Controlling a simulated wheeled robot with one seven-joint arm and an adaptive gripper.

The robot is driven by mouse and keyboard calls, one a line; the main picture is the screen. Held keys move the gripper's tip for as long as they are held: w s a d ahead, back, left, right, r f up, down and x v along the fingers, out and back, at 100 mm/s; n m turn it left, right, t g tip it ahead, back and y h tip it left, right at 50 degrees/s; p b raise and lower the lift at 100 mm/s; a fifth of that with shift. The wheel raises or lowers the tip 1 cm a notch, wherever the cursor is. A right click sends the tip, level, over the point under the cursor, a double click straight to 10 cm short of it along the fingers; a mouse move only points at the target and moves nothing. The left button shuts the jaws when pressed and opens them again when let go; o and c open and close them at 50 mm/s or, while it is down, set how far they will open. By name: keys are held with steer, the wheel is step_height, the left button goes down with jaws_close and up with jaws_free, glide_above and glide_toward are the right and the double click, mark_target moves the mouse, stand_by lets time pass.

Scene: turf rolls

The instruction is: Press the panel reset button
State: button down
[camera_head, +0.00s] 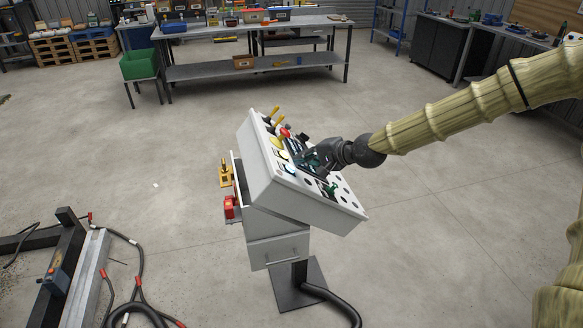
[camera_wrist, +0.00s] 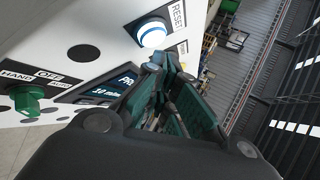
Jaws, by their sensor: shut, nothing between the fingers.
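The control panel (camera_head: 268,178) is a white sloped console on a pedestal in the middle of the head view. In the wrist view, the reset button (camera_wrist: 152,33) is a round, lit white cap with a blue ring, next to a RESET label (camera_wrist: 178,15). My gripper (camera_head: 308,157) is over the panel face in the head view. In the wrist view my gripper (camera_wrist: 163,63) is shut and empty, its tips just below the button in the picture. I cannot tell whether they touch it.
A green HAND/OFF selector knob (camera_wrist: 28,101) and a small display (camera_wrist: 122,84) sit beside my fingers. A black hose (camera_head: 335,300) lies at the pedestal's foot. Open floor surrounds the console.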

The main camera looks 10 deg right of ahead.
steer(key=shift+a+f, duration=0.15)
steer(key=shift+a+f, duration=0.2)
steer(key=shift+a+f+b, duration=0.25)
steer(key=shift+f+b, duration=0.1)
steer(key=shift+b, duration=0.1)
stand_by(1.1)
steer(key=shift+d+r, duration=0.1)
steer(key=shift+r, duration=0.1)
steer(key=shift+d+r+p, duration=0.45)
steer(key=shift+r, duration=0.05)
steer(key=shift+r, duration=0.1)
stand_by(0.4)
steer(key=d+r+p, duration=0.2)
steer(key=d+r, duration=0.1)
steer(key=shift+d+r, duration=0.1)
steer(key=shift+r, duration=0.2)
stand_by(0.9)
